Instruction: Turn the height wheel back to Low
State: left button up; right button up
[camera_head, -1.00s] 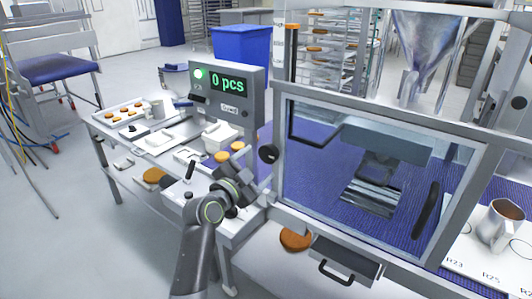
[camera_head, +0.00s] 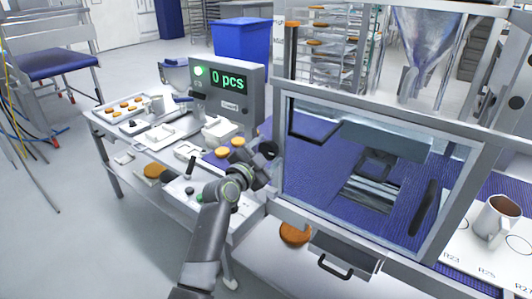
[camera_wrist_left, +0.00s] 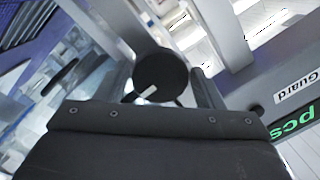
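The height wheel (camera_head: 268,150) is a black round knob on the left post of the guarded machine. In the left wrist view the wheel (camera_wrist_left: 160,72) shows a short white mark on its face. My left gripper (camera_head: 258,165) is at the wheel in the head view. In the left wrist view the fingers of my left gripper (camera_wrist_left: 162,92) stand apart, one on each side of the wheel; I cannot tell whether they touch it. My right gripper is not in view.
The grey counter box (camera_head: 228,106) reads 0 pcs, left of the post. A clear guard window (camera_head: 330,185) is right of the wheel. The side table (camera_head: 95,116) below holds trays and orange rounds. A drawer (camera_head: 345,257) is under the machine.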

pick_arm(q)
jog(key=c, duration=0.7)
jog(key=shift+o, duration=0.2)
